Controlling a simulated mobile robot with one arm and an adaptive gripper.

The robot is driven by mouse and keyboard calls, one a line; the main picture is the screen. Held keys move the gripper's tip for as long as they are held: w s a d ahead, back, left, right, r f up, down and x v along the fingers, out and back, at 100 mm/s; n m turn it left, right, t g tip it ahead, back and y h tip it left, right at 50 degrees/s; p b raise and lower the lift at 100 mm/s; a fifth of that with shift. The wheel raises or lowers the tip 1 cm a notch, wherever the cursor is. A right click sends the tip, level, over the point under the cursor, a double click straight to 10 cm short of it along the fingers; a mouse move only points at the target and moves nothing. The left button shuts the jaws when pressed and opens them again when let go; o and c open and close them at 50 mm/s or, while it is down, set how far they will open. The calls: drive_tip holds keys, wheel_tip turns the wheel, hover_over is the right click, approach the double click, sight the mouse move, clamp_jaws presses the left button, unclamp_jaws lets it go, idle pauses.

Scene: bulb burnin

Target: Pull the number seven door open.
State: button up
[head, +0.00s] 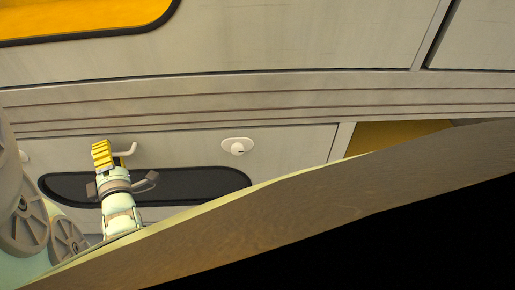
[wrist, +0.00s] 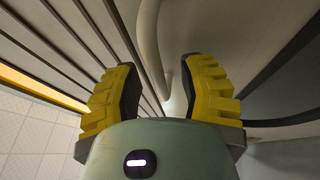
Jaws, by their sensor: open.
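A pale grey door (head: 290,145) with a dark rounded window (head: 205,183) shows in the head view; no number is legible on it, so I cannot tell whether it is number seven. A bent light-grey bar handle (head: 127,151) sticks out from it, beside my gripper (head: 103,152). In the wrist view my gripper (wrist: 160,66) has its yellow fingers spread wide. The handle (wrist: 149,40) runs between and beyond them, its bent end showing in the gap. I cannot tell whether either finger touches it.
A round white knob or lock (head: 237,147) sits right of the handle. A large brown slab (head: 300,215) crosses the lower foreground. A ribbed grey ledge (head: 250,95) runs above the door. An orange-yellow surface (head: 395,136) shows at right.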

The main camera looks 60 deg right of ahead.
drive_tip(key=shift+o, duration=0.2)
clamp_jaws()
drive_tip(key=shift+s+a, duration=0.1)
